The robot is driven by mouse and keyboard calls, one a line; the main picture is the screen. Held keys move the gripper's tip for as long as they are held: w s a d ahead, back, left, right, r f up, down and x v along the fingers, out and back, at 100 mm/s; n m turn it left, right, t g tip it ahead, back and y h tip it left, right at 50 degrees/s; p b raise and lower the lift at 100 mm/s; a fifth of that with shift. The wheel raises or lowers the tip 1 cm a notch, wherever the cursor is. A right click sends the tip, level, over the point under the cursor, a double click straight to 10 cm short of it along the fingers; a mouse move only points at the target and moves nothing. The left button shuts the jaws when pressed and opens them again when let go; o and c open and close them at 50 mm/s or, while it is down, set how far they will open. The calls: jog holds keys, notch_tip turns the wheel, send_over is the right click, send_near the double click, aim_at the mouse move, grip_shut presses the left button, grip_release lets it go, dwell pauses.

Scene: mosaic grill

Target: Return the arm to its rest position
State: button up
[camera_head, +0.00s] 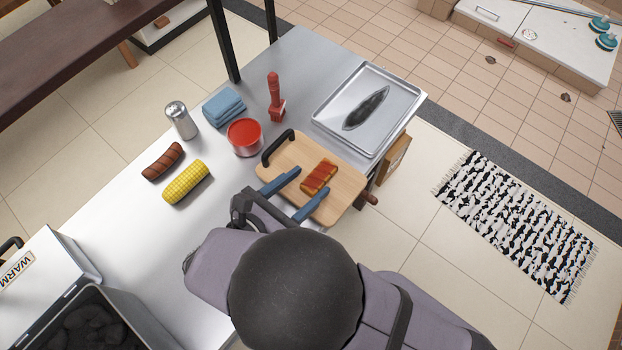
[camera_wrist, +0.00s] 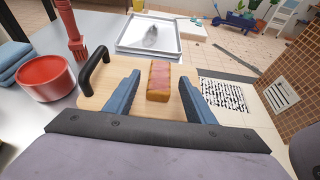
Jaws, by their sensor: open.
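My gripper (camera_head: 296,196) is open over a wooden board with a black handle (camera_head: 345,186). Its two blue fingers stand apart, and nothing is between them that they grip. The height of the fingers above the board is hard to tell. My arm hides part of the table's near edge.
A metal tray (camera_head: 405,103) with a dark fish-shaped item is at the back right. A red bowl (camera_head: 245,137), red brush (camera_head: 275,100), blue cloth (camera_head: 224,106), shaker (camera_head: 181,120), corn (camera_head: 186,182) and sausage (camera_head: 162,161) stand left. A coal box (camera_head: 142,315) is at lower left.

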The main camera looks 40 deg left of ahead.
jog(key=shift+s, duration=0.2)
dwell(0.3)
jog(key=shift+w+r, duration=0.15)
jog(key=shift+w+d+r+m+g+h+p, duration=0.2)
jog(key=shift+w+r+m, duration=0.15)
jog(key=shift+w, duration=0.2)
jog(key=shift+w+d+r+m+g+h+p, duration=0.1)
jog(key=shift+w+d+r+m+g+p, duration=0.15)
jog(key=shift+w, duration=0.3)
jog(key=w+d+m+h, duration=0.1)
jog(key=w+d, duration=0.1)
jog(key=w+d+m+g+h, duration=0.1)
jog(key=w+d+m, duration=0.1)
jog(key=d, duration=0.1)
jog(key=w+d+m+g+h, duration=0.1)
jog(key=w+d+m, duration=0.1)
jog(key=shift+d+r+g+h+p, duration=0.15)
jog(key=shift+d+g+h+p, duration=0.1)
jog(key=shift+d+h+p, duration=0.1)
jog(key=d+r+m+g+y+p, duration=0.2)
jog(key=d+m+g, duration=0.3)
jog(key=d+m, duration=0.9)
jog(key=d+r+m+g+y+p, duration=0.2)
jog(key=d+m+g, duration=0.3)
jog(key=d+m, duration=0.9)
jog(key=shift+w+m+p, duration=0.45)
jog(key=shift+m+p, duration=0.15)
jog(key=shift+m, duration=0.3)
